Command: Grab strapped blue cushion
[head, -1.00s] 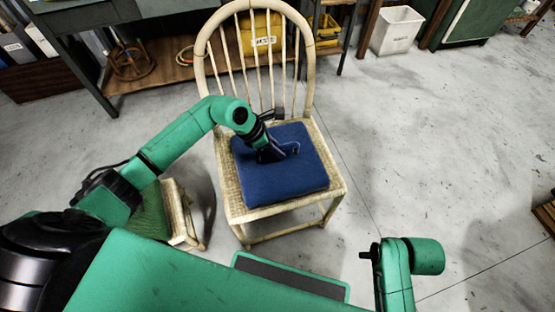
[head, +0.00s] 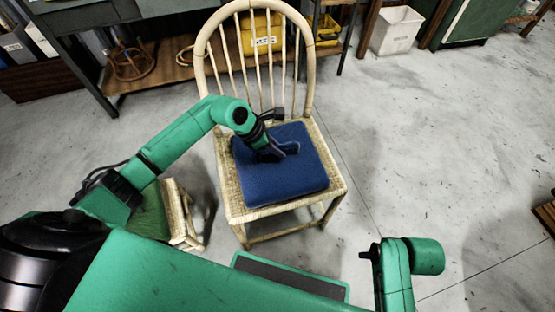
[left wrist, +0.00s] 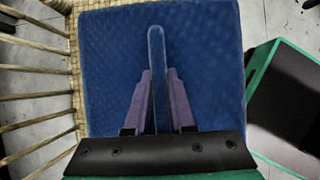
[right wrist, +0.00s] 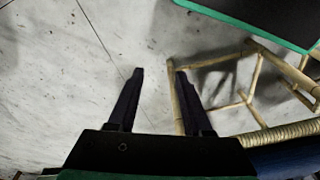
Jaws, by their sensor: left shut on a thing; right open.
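The blue cushion (head: 290,184) lies flat on the woven seat of a rattan chair, and it fills much of the left wrist view (left wrist: 110,70). A raised blue strap (left wrist: 156,60) runs along the middle of its top. My left gripper (head: 278,151) is over the cushion's middle, with its fingers (left wrist: 158,88) on either side of the strap, shut on it. My right gripper (right wrist: 158,72) is open and empty, with floor and a chair's legs below it. Its fingers do not show in the head view.
The rattan chair (head: 234,192) has a tall spindle back (head: 206,58) behind the cushion. A small rattan piece with a green seat (head: 181,212) stands left of it. A bench with a yellow bin (head: 262,34) and a white bin (head: 397,31) are behind.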

